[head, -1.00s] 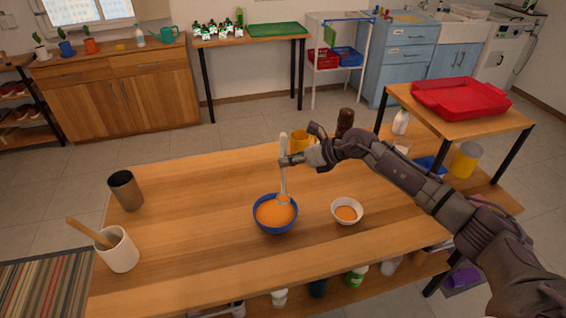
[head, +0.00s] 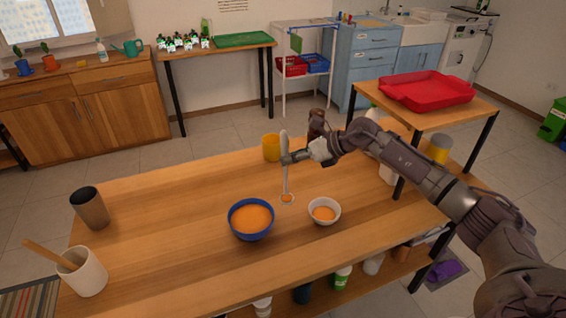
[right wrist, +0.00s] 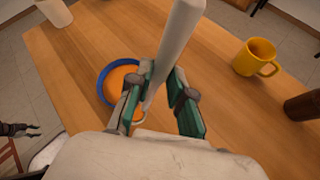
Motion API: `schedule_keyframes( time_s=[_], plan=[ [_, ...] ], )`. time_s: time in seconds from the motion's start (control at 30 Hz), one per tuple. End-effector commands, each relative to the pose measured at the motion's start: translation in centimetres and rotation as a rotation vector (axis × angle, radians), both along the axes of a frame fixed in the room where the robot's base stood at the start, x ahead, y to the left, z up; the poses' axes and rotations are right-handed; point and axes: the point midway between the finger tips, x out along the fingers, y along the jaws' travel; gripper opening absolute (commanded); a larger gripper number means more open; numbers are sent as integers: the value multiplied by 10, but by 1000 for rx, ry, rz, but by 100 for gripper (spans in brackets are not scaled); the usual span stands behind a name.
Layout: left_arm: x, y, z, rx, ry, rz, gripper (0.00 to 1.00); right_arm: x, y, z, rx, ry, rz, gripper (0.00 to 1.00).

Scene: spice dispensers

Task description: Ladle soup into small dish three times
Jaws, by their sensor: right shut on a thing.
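My right gripper (head: 289,158) is shut on the white ladle (head: 285,173), held upright by its handle. The ladle's cup (head: 287,198) holds orange soup and is above the table, between the blue bowl and the small dish. The blue bowl (head: 234,233) holds orange soup (head: 252,219). The small white dish (head: 335,216), to its right, has some orange soup (head: 324,213) in it. In the right wrist view the handle (right wrist: 178,40) runs between the fingers, and the blue bowl's rim (right wrist: 101,84) shows behind them. My left gripper (right wrist: 22,130) shows small at that view's left edge.
A yellow mug (head: 271,148) and a dark brown mill (head: 317,124) stand behind my right gripper. A brown cup (head: 90,210) and a white crock (head: 88,275) with a wooden handle stand at left. A red tray (head: 428,92) sits on the raised shelf at right.

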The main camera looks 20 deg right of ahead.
Motion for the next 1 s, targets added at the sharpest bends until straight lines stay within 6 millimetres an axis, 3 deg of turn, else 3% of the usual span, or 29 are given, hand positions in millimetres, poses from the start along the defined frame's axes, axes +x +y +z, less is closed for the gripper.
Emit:
schedule_keyframes(
  time_s=[1.0],
  plan=[
    [0, 0, -45, 0, 1, 1, 41, -18, -80, -1, -1, -1, -2, 0]
  ],
)
